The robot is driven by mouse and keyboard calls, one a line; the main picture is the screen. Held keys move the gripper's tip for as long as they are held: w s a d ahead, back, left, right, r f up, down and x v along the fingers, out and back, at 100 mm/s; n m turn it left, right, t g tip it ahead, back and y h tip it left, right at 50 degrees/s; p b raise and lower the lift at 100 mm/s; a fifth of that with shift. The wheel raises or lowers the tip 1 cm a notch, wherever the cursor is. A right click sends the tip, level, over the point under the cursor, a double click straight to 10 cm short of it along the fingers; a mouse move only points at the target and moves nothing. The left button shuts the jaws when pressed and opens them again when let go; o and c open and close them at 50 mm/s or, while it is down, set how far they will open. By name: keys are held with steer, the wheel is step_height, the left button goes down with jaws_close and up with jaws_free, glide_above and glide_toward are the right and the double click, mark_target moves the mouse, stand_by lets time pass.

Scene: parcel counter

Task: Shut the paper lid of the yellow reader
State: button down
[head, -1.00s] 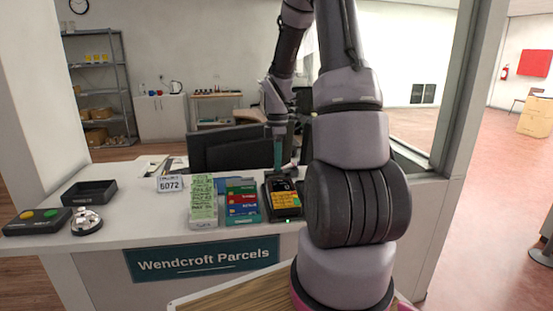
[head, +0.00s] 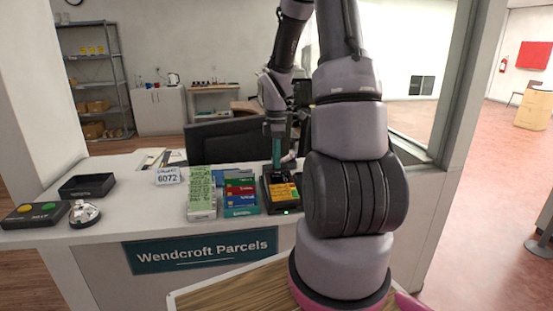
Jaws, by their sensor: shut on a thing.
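The yellow reader (head: 283,191) stands on the counter, left of my arm's thick base joints. It has a dark case with a yellow and orange face, and a small green light shows at its near edge. My gripper (head: 277,164) points down at the reader's far end, with its teal fingers together. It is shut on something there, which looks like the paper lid. The lid itself is too small and too covered by the fingers to make out, and I cannot tell its angle.
A rack of coloured cards (head: 240,195) stands close left of the reader, with a green leaflet stand (head: 202,190) beyond it. A monitor (head: 222,135) rises behind. A bell (head: 85,213), black tray (head: 88,186) and button box (head: 35,214) are at far left.

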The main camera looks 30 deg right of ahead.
steer(key=shift+s+a+f, duration=0.15)
steer(key=shift+s+f, duration=0.15)
steer(key=shift+s, duration=0.25)
steer(key=c, duration=0.8)
jaws_free()
steer(key=shift+c, duration=0.2)
steer(key=shift+r, duration=0.1)
steer(key=shift+w, duration=0.1)
steer(key=shift+w+r, duration=0.1)
steer(key=shift+r, duration=0.45)
step_height(320, 180, up, 10)
steer(key=shift+w, duration=0.15)
